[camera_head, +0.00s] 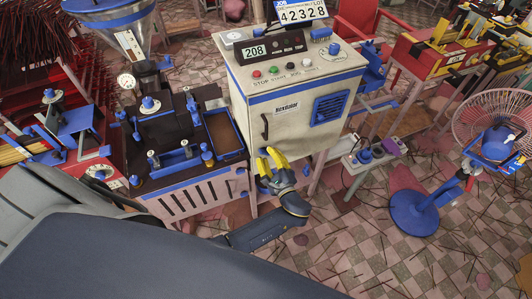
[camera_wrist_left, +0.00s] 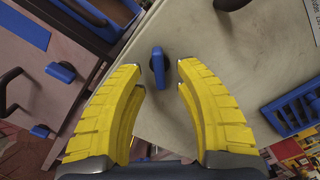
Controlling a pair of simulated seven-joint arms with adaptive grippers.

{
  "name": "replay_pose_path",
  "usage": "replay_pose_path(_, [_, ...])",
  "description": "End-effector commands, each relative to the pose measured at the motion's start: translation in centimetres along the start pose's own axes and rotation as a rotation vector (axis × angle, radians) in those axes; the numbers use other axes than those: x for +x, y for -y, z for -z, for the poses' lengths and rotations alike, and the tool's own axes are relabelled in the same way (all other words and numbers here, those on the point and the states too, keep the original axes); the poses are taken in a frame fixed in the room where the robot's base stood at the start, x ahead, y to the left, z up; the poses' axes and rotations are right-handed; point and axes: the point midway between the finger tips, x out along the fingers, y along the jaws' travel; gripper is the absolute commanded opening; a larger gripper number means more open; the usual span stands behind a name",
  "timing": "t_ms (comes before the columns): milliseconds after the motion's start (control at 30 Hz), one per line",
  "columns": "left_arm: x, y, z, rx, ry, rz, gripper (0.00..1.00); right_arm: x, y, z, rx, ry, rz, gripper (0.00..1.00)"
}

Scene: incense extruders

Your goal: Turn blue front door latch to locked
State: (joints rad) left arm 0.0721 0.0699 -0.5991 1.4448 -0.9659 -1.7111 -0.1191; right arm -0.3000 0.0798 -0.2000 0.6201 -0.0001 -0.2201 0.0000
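The cream control cabinet (camera_head: 288,123) stands in the middle of the head view, with a dark door handle (camera_head: 265,126) on its front. In the left wrist view, the small blue latch (camera_wrist_left: 157,67) sits on the cream front panel (camera_wrist_left: 205,40), its long side running nearly up and down the picture. My left gripper (camera_head: 269,158) is at the lower left of the cabinet front. Its yellow fingers (camera_wrist_left: 158,74) are open, one on each side of the latch, with visible gaps. In the head view the gripper hides the latch. My right gripper is not in view.
A blue vent grille (camera_head: 328,107) is on the cabinet front, also in the wrist view (camera_wrist_left: 295,108). The extruder bench (camera_head: 195,190) stands close on the left. A power strip (camera_head: 365,155) and a fan (camera_head: 414,212) are on the right. Incense sticks litter the tiled floor.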

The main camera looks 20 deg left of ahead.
Motion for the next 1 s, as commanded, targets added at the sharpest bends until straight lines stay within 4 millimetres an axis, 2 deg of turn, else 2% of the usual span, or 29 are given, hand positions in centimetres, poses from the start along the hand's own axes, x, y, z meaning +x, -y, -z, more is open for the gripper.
replay_pose_path(233, [1.5,0.0,0.0,0.000,0.000,0.000,0.33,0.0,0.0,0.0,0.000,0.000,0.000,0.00])
replay_pose_path(633, [1.8,0.0,0.0,0.000,0.000,-0.001,0.33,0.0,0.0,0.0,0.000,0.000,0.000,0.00])
replay_pose_path(900, [1.7,0.0,0.0,0.000,0.000,-0.001,0.02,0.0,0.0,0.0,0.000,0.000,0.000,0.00])
replay_pose_path(1000, [1.7,0.0,0.0,0.000,0.000,-0.001,0.00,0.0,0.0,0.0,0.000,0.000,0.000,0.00])
